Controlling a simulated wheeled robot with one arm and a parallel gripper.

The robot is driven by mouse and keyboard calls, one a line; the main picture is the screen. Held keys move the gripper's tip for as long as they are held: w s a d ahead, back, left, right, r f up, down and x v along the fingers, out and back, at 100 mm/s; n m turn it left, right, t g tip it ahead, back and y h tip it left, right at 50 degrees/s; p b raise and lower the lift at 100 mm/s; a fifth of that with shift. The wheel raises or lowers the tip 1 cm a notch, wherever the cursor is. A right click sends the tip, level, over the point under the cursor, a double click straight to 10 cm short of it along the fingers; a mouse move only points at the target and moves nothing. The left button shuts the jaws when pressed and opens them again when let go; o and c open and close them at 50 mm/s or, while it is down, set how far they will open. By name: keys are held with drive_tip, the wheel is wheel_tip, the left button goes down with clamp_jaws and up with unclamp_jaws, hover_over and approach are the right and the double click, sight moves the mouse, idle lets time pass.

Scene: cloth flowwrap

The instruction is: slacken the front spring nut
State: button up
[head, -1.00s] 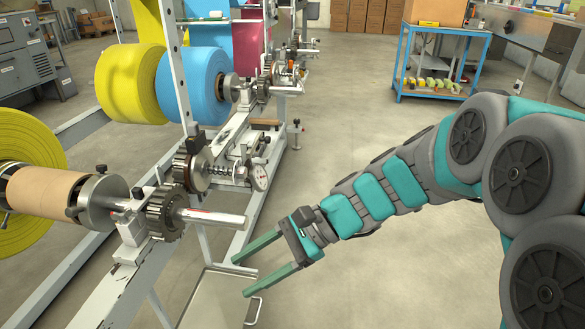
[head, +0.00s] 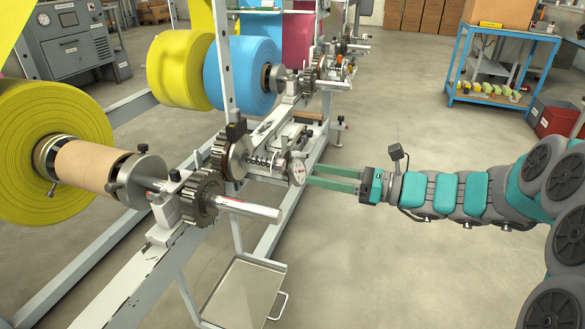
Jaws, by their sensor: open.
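The front spring (head: 261,160) sits coiled on a short shaft just right of a dark toothed wheel (head: 228,153) on the machine frame. A small dark part shows at the spring's right end; I cannot tell whether it is the nut. A round white dial-like disc (head: 298,171) stands at the right end of this assembly. My gripper (head: 309,175) comes in from the right, level, with its two green fingers pointing left. It is open and empty, the fingertips close to the disc; I cannot tell whether they touch it.
A bare steel shaft end (head: 252,209) sticks out in front, beside a nearer gear (head: 199,197). A metal tray (head: 243,290) hangs low on the frame. Yellow (head: 50,140) and blue (head: 243,78) rolls stand left and behind.

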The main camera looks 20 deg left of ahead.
sight(282, 166)
drive_tip(key=a, duration=0.5)
drive_tip(key=w+a, duration=0.1)
drive_tip(key=a, duration=0.1)
drive_tip(key=shift+a, duration=0.35)
drive_tip(key=shift+c, duration=0.2)
clamp_jaws()
